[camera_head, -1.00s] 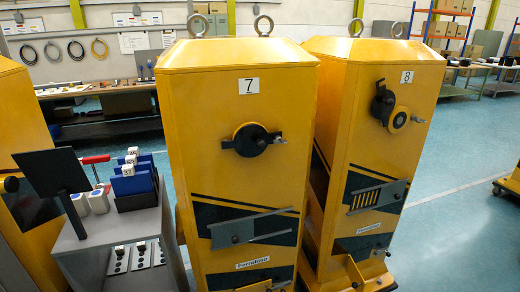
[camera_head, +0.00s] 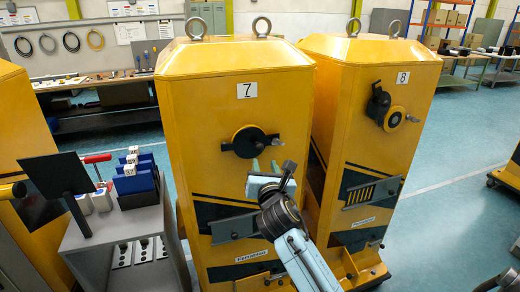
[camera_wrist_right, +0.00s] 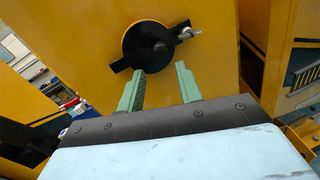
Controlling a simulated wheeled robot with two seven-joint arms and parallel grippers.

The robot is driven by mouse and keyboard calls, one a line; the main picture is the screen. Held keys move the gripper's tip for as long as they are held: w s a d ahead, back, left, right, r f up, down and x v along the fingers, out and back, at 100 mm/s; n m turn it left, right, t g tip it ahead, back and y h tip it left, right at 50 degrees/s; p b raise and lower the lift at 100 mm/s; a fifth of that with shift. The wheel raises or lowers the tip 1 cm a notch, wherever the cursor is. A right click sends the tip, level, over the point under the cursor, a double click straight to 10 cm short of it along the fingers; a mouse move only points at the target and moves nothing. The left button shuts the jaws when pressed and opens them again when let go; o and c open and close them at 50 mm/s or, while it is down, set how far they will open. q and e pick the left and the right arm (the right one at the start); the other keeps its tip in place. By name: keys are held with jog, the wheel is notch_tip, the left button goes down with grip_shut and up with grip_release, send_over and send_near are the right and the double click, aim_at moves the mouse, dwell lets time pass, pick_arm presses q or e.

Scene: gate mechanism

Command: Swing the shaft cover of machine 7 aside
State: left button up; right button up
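Machine 7 (camera_head: 205,110) is a tall yellow housing with a "7" label. Its shaft cover (camera_head: 245,143) is a round black disc with side tabs, lying over the shaft opening on the front. A small metal fastener sits at its right tab. My right gripper (camera_head: 265,165) is just below the cover, pointing at the panel. In the right wrist view, the cover (camera_wrist_right: 146,50) is ahead of the gripper (camera_wrist_right: 160,78). The two green fingers are spread with nothing between them. They look close to the cover's lower edge; I cannot tell whether they touch. My left gripper is not in view.
Machine 8 (camera_head: 345,110) stands close on the right, its black cover (camera_head: 378,104) turned off its ringed opening (camera_head: 393,119). A grey cart (camera_head: 110,235) with blue bins and a dark panel (camera_head: 55,172) stands on the left. Open floor (camera_head: 460,150) lies to the right.

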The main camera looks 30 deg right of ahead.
aim_at(260, 149)
jog(key=x, duration=1)
jog(key=shift+w+f, duration=0.1)
jog(key=shift+w, duration=0.05)
grip_shut()
